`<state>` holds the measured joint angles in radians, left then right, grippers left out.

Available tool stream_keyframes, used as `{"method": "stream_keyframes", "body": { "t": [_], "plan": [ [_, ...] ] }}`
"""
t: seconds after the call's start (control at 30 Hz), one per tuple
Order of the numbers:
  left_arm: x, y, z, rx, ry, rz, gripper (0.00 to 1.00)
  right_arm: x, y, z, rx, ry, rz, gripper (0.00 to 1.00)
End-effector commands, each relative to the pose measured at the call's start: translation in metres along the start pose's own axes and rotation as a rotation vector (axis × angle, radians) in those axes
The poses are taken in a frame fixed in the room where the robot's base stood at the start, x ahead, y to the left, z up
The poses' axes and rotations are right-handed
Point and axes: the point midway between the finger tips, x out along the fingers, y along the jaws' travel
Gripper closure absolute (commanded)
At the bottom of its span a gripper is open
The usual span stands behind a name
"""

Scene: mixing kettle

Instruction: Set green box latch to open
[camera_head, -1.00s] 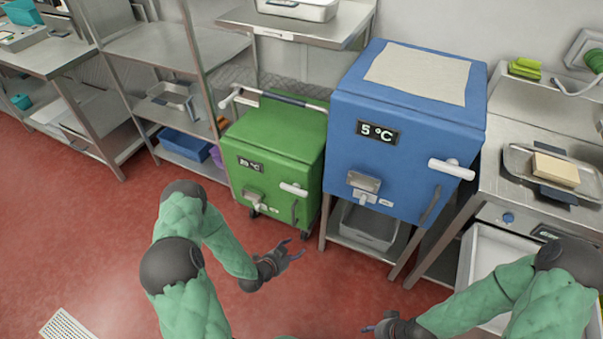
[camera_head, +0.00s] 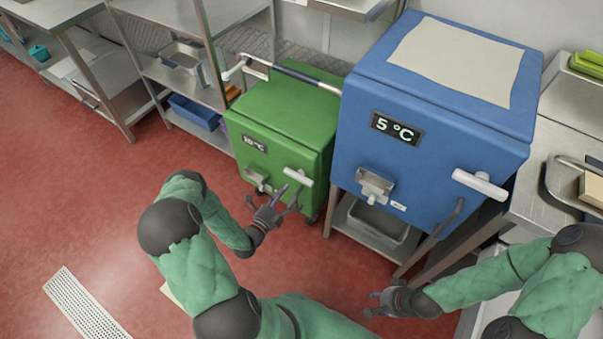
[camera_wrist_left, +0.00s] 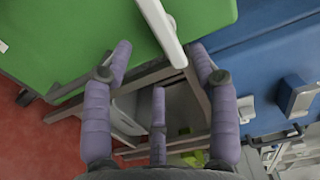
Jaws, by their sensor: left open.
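The green box (camera_head: 290,118) is a wheeled cabinet with a dark temperature display on its front and a push bar at its top back. Its white latch handle (camera_head: 298,177) is on the right of the front face. My left gripper (camera_head: 280,198) is open and empty, in front of the box just below and left of the latch in the head view. In the left wrist view the green box (camera_wrist_left: 80,35) fills the upper left, and the white latch (camera_wrist_left: 163,30) lies ahead of the open fingers. I cannot tell whether they touch it. My right gripper (camera_head: 374,303) is low, away from the box.
A blue box (camera_head: 430,120) showing 5 °C stands close on the green box's right, on a metal stand with a tray (camera_head: 378,225) below. Metal shelves (camera_head: 185,85) stand at the left. Red floor (camera_head: 90,200) is free at the front left.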

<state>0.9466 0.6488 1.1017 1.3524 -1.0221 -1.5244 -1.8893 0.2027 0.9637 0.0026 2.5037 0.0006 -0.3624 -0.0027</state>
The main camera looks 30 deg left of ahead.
Motion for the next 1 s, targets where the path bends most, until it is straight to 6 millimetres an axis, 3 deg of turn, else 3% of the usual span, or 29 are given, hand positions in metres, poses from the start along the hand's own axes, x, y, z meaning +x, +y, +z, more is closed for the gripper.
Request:
{"method": "stream_keyframes", "body": {
  "t": [0.6,1.0],
  "plan": [
    [0.064,0.001,-0.001,-0.001,0.002,0.0,0.41,0.007,0.003,-0.001,0.0,0.001,0.0,0.6],
    [0.071,0.0,0.0,-0.001,0.0,0.001,0.41,0.008,0.003,-0.001,0.0,0.001,0.0,0.6]
  ]
}}
